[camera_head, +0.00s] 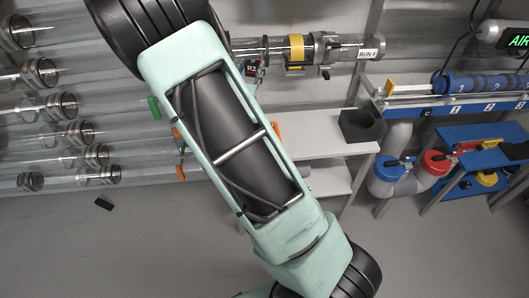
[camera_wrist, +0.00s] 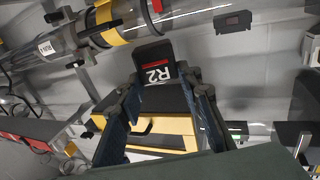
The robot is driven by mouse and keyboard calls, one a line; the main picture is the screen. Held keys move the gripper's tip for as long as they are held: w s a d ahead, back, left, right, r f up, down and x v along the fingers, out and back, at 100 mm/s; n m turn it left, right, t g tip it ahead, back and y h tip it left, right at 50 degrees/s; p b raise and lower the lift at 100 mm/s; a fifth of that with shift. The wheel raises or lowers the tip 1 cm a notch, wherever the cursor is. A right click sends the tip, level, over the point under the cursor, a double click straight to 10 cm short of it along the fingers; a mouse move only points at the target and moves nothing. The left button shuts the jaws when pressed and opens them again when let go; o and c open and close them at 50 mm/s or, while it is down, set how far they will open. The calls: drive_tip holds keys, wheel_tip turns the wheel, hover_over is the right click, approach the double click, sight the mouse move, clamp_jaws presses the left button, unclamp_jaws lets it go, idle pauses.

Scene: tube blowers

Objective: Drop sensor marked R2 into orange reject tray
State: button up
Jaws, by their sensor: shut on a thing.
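The sensor marked R2 (camera_wrist: 153,52) is a dark block with a white label and a red stripe. My gripper (camera_wrist: 159,77) is shut on it, with a finger on each side, in the wrist view. In the head view the sensor (camera_head: 251,69) shows just right of my arm, near the clear tube; my gripper is hidden there behind the arm. An orange-yellow tray (camera_wrist: 178,125) with a dark inside lies beyond my fingers in the wrist view, partly covered by them. In the head view only an orange edge (camera_head: 277,130) shows beside my arm.
The clear tube (camera_head: 345,52) labelled RUN 4, with a yellow band (camera_head: 296,48) and clamps, runs close to the sensor. A white shelf (camera_head: 320,137) holds a dark bin (camera_head: 362,126). Several tubes line the left wall.

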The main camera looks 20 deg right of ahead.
drive_tip(key=s+d+f+m+g+h+b, duration=0.1)
drive_tip(key=f+m+g+h+b, duration=0.1)
drive_tip(key=f+b, duration=0.6)
drive_tip(key=s+d+f+m+g+h+b, duration=0.1)
drive_tip(key=s+d+f+g+h+b, duration=0.1)
drive_tip(key=f+b, duration=0.6)
wheel_tip(320, 180, down, 5)
drive_tip(key=shift+s+f+m, duration=0.1)
drive_tip(key=shift+s+m, duration=0.1)
drive_tip(key=shift+m, duration=0.2)
drive_tip(key=o, duration=1.2)
drive_tip(key=shift+o, duration=0.2)
drive_tip(key=v, duration=1.2)
drive_tip(key=shift+w, duration=0.15)
